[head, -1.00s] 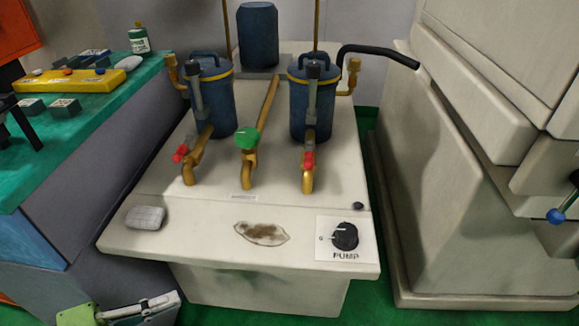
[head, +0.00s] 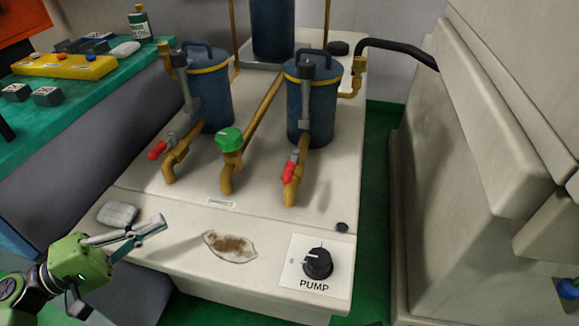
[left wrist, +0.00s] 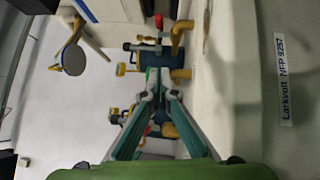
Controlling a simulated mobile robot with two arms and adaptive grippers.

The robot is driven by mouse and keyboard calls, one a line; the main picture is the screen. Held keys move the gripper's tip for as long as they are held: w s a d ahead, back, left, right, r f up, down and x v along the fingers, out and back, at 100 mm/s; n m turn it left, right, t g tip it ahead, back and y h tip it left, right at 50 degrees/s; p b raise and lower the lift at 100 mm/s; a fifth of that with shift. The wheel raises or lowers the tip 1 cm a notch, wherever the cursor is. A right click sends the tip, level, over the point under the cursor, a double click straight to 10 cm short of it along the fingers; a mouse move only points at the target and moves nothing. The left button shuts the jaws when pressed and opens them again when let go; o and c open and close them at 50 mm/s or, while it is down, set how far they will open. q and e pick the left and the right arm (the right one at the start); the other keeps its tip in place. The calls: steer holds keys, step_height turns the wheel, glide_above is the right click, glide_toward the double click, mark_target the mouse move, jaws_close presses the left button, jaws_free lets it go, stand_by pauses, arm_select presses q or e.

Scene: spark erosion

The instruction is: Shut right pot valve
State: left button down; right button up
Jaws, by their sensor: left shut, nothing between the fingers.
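The right pot (head: 309,105) is a blue cylinder with a yellow band and a brass outlet pipe. Its valve has a red handle (head: 289,172) that lies roughly along the pipe. The left pot (head: 211,95) has a similar red-handled valve (head: 157,150), its handle angled out to the lower left. My left gripper (head: 160,226) is shut and empty over the front left of the cream tank top, well left of and nearer than the right valve. In the left wrist view its closed fingers (left wrist: 160,88) partly hide the pots behind. My right gripper is not in view.
A green knob (head: 229,140) stands on the pipe between the pots. A black PUMP dial (head: 317,263), a stain (head: 230,246) and a grey cloth-like pad (head: 118,214) are on the front ledge. A large cream cabinet (head: 480,170) stands at right.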

mark_target(291, 168)
arm_select(q)
steer(key=shift+w+d, duration=0.2)
steer(key=shift+d, duration=0.15)
steer(key=shift+a, duration=0.1)
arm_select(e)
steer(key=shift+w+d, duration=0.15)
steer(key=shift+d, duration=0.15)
arm_select(q)
steer(key=shift+s, duration=0.1)
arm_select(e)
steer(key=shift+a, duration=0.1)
